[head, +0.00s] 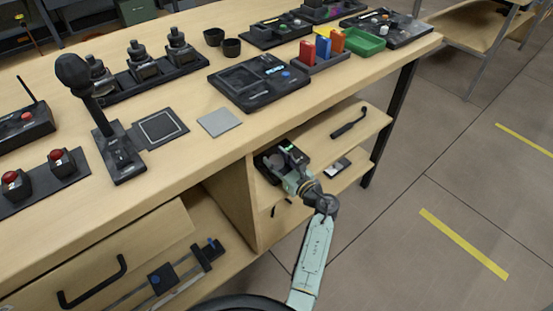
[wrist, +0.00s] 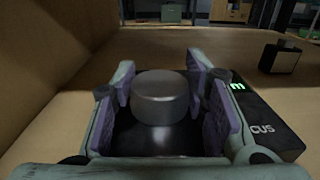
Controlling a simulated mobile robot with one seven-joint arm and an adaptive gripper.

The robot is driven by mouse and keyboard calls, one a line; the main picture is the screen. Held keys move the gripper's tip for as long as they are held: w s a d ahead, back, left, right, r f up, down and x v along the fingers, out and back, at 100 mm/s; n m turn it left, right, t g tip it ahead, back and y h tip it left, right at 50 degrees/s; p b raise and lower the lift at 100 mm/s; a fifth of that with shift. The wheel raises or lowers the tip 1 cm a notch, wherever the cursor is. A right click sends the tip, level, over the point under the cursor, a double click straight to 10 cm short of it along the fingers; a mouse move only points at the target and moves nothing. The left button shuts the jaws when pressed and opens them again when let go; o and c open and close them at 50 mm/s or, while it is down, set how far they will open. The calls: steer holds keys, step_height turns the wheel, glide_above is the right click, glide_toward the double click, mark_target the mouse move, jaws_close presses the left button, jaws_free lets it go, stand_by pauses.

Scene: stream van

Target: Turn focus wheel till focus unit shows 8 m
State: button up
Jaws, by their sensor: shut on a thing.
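The focus unit (wrist: 262,130) is a black box with part of the lettering "CUS" showing, on the wooden shelf under the bench top. It also shows in the head view (head: 268,160), partly covered by my gripper. The focus wheel (wrist: 160,97) is a grey metal knob standing on the unit. My gripper (wrist: 168,108) has its purple pads on either side of the wheel and is shut on it. The unit's green display (wrist: 238,86) shows an "m"; the number is hidden behind the right finger. In the head view my gripper (head: 288,164) reaches into the shelf.
A small dark device (wrist: 280,57) stands on the shelf to the right of the unit. A shelf wall (wrist: 50,60) rises close on the left. In the head view a black handle (head: 350,122) lies farther along the shelf. The bench top (head: 225,155) is above and behind.

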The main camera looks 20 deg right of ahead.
steer(key=shift+a, duration=0.1)
steer(key=o, duration=1.2)
steer(key=shift+c, duration=0.2)
steer(key=v, duration=1.2)
steer(key=shift+r, duration=0.1)
